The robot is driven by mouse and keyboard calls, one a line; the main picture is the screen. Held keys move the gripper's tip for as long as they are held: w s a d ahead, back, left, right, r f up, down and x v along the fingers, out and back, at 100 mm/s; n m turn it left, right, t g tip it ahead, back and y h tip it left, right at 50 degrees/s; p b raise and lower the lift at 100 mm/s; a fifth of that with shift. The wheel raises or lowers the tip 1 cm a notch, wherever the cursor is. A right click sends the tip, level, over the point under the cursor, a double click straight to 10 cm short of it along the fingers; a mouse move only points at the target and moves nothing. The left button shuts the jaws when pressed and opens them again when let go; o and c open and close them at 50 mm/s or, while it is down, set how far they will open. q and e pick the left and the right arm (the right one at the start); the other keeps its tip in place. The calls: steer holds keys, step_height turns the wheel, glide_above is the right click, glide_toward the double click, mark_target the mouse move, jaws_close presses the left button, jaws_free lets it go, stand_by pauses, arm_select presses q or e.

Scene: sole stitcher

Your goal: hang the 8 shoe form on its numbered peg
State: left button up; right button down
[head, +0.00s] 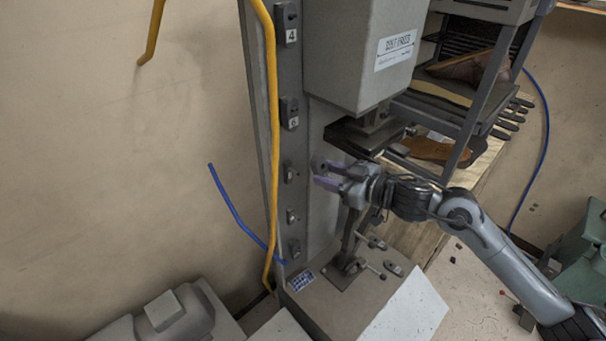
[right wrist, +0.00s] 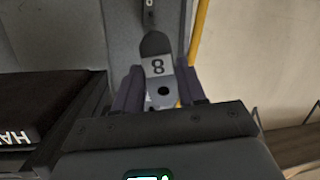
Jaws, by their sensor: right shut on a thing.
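The 8 shoe form (right wrist: 155,45) is dark with a white label reading 8 and a dark hole below it. My right gripper (head: 326,174) is shut on it, the fingers on either side in the right wrist view (right wrist: 158,90). In the head view only a dark bit of the form (head: 318,163) shows at the fingertips. It is held just right of the grey upright rail (head: 270,190). The rail carries a form labelled 4 (head: 288,16), a numbered form below it (head: 289,108) and bare-looking pegs (head: 290,172) lower down. Peg numbers are unreadable. My left gripper is out of view.
The grey machine head (head: 350,60) overhangs above the gripper, with a dark plate (head: 365,138) close by. A yellow pipe (head: 273,150) runs along the rail's left side. A clamp (head: 350,262) stands on the base below. A rack (head: 470,90) is at right.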

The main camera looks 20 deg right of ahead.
step_height(320, 180, down, 8)
steer(key=s+d+t, duration=0.2)
steer(key=b+x, duration=0.3)
steer(key=x, duration=0.6)
steer(key=shift+w+d+b, duration=0.15)
steer(key=shift+w+b, duration=0.15)
steer(key=shift+w, duration=0.05)
steer(key=shift+f, duration=0.1)
stand_by(0.4)
stand_by(0.8)
steer(key=shift+w, duration=0.1)
stand_by(0.5)
steer(key=shift+w+a, duration=0.3)
steer(key=shift+w, duration=0.25)
steer(key=shift+w+a, duration=0.1)
steer(key=shift+w, duration=0.05)
stand_by(0.7)
